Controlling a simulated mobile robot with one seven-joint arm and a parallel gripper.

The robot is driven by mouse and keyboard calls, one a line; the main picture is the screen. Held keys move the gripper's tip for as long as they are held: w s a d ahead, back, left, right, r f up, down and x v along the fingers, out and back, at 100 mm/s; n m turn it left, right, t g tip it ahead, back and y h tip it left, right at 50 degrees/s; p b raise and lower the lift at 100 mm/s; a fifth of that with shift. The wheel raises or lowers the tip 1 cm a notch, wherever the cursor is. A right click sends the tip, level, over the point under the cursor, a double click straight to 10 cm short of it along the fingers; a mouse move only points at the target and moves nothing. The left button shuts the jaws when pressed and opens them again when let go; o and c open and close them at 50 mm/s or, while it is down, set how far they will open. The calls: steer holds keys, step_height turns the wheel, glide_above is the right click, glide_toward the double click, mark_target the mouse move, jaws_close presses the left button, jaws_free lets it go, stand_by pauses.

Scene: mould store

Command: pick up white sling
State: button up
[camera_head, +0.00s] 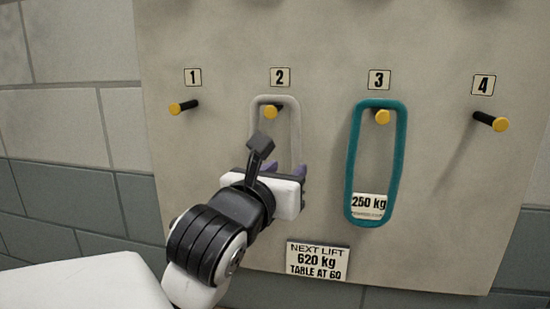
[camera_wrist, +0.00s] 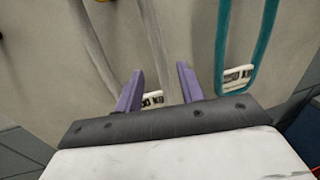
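The white sling (camera_head: 295,130) is a pale grey-white loop hanging from the yellow-tipped peg under number 2. My gripper (camera_head: 285,169) is in front of its lower part and hides its bottom end. In the wrist view the sling's two strands (camera_wrist: 156,50) run down towards my gripper (camera_wrist: 160,70). Its purple fingers are apart. The right strand shows between them and the left strand lies outside the left finger. Part of a white tag (camera_wrist: 153,98) shows between the fingers. Whether the fingers touch the sling I cannot tell.
A teal sling (camera_head: 351,150) with a 250 kg tag hangs on peg 3, close to the right. Peg 1 (camera_head: 183,107) and peg 4 (camera_head: 491,121) are empty. A sign (camera_head: 318,261) reading "NEXT LIFT 620 kg TABLE AT 60" is low on the board (camera_head: 430,230).

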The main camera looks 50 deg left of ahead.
mark_target(293, 160)
steer(key=x, duration=0.2)
steer(key=p+x, duration=0.2)
steer(key=x, duration=0.1)
steer(key=shift+w+a+r, duration=0.25)
steer(key=shift+r, duration=0.1)
steer(key=shift+w+a+f, duration=0.1)
steer(key=shift+w+a, duration=0.05)
steer(key=shift+w, duration=0.1)
steer(key=shift+c, duration=0.5)
jaws_close()
